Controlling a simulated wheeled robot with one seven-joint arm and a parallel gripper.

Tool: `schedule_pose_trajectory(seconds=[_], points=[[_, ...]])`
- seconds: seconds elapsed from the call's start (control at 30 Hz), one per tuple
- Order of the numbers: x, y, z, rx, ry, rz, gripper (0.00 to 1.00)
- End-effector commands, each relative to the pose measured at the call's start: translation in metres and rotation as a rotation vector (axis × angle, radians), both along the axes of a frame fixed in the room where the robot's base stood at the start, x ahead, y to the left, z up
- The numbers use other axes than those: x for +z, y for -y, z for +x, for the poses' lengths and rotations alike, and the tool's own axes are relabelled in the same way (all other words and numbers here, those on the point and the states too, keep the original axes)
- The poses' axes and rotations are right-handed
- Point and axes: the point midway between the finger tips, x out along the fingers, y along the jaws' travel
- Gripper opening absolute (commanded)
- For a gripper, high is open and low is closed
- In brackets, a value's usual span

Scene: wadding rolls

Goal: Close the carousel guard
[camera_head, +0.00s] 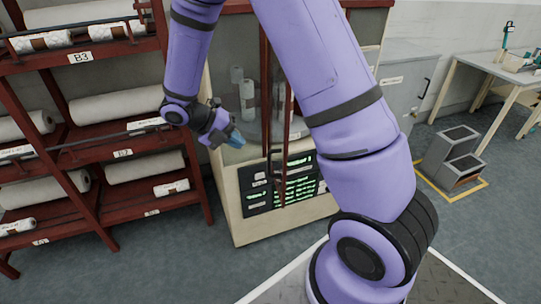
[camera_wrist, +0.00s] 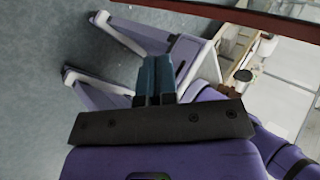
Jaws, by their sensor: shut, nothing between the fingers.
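The carousel cabinet (camera_head: 240,215) stands in the middle of the head view, cream below and glazed above, with white rolls (camera_head: 247,90) inside. The guard (camera_head: 265,60) shows as a clear panel with dark red frame bars. One red bar with a dark handle (camera_head: 278,165) hangs down across the control panel, so the guard seems to stand out from the cabinet; my arm hides its right part. My gripper (camera_head: 236,139) is shut and empty, in front of the glazed part, left of the handle. In the wrist view its blue fingertips (camera_wrist: 155,75) are together, touching nothing visible.
A red shelf rack (camera_head: 120,110) with white rolls stands close on the left. A black control panel (camera_head: 290,185) is on the cabinet front. Right are a grey bin unit (camera_head: 452,155) on a yellow-marked floor and a table (camera_head: 500,70). The grey floor before the rack is clear.

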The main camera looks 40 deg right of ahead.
Motion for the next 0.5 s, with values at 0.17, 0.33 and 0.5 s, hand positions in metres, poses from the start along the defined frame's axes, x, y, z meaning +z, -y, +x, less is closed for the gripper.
schedule_pose_trajectory(seconds=[0.17,0.33,0.5], points=[[-0.009,0.007,-0.002,0.010,-0.013,0.000,0.00],[-0.027,0.024,-0.011,0.009,-0.014,0.000,0.00],[-0.048,0.045,-0.022,0.009,-0.013,0.000,0.00]])
